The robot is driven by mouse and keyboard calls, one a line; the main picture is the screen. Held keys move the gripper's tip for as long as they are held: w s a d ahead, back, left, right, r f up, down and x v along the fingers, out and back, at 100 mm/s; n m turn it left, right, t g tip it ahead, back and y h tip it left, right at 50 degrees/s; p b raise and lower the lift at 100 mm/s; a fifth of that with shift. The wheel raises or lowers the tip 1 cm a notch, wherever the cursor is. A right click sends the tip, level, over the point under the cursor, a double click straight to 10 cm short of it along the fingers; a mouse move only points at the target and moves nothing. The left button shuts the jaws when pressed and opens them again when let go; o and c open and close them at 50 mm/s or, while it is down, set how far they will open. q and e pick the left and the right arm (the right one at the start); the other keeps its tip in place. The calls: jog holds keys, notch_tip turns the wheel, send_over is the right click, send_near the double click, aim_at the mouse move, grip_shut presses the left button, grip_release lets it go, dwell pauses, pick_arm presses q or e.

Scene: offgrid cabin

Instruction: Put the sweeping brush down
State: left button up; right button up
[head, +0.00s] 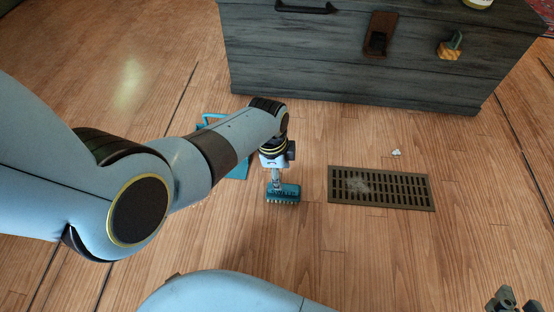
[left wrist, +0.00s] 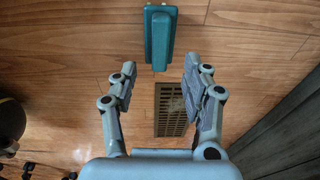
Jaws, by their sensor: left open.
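The sweeping brush (head: 283,193) is teal with pale bristles and appears to rest on the wooden floor, left of the floor vent. In the left wrist view the brush (left wrist: 158,40) lies just beyond my fingertips, with its bristle tips at the far edge. My left gripper (head: 277,174) is directly behind the brush in the head view. Its fingers (left wrist: 160,68) are spread apart with nothing between them. My right gripper (head: 513,299) shows only partly at the bottom right corner, far from the brush; its opening is unclear.
A brown slatted floor vent (head: 381,188) carries a pale dusty patch. A small white scrap (head: 396,152) lies behind it. A blue dustpan (head: 238,170) is partly hidden by my left arm. A dark wooden chest (head: 350,65) stands at the back. Bare floor lies in front of the vent.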

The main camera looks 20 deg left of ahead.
pick_arm(q)
jog(key=shift+w+r, duration=0.1)
jog(key=shift+r, duration=0.45)
jog(key=r+p, duration=0.2)
jog(key=shift+s+a+r, duration=0.15)
jog(key=shift+s+r, duration=0.05)
jog(key=shift+r, duration=0.1)
pick_arm(e)
jog(key=g, duration=0.3)
jog(key=shift+s+d+g, duration=0.3)
jog(key=shift+s+g, duration=0.1)
